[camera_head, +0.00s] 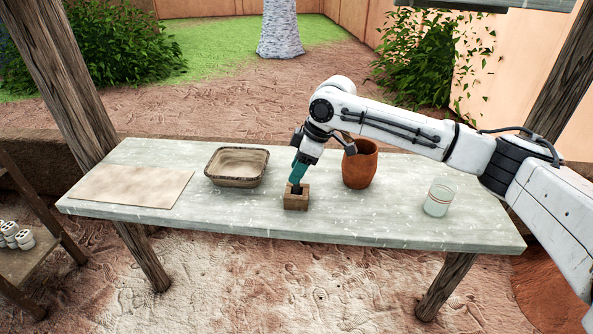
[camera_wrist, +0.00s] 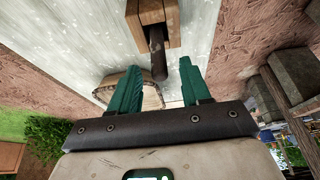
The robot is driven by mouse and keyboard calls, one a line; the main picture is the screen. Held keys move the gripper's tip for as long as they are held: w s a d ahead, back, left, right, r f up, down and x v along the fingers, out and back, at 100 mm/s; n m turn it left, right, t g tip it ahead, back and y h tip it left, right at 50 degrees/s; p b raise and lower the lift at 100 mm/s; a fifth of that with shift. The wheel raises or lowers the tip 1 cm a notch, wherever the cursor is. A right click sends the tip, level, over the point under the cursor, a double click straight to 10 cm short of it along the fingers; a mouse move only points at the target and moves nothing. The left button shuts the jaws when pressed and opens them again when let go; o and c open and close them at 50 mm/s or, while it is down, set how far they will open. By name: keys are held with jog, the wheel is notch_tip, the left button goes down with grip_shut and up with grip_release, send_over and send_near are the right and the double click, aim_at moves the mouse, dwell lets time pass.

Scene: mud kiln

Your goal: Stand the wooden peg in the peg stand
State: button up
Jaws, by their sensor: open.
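The peg stand (camera_head: 296,203) is a small square wooden block on the table, front centre. It also shows at the top of the wrist view (camera_wrist: 146,13). The dark wooden peg (camera_wrist: 156,42) stands in the block, with its free end pointing towards my gripper. In the head view only a dark bit of it shows at the top of the block. My gripper (camera_wrist: 159,64) has teal fingers and is open. The fingers are on either side of the peg's free end, with a gap on both sides. How deep the peg sits is hidden.
A rectangular basin (camera_head: 237,181) stands left of the stand, and a flat tan board (camera_head: 132,186) lies further left. A clay pot (camera_head: 360,168) stands right of my gripper, and a glass jar (camera_head: 438,200) further right. The table's front strip (camera_head: 380,225) is clear.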

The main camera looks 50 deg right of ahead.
jog(key=v, duration=0.9)
jog(key=shift+r, duration=0.3)
jog(key=shift+s, duration=0.15)
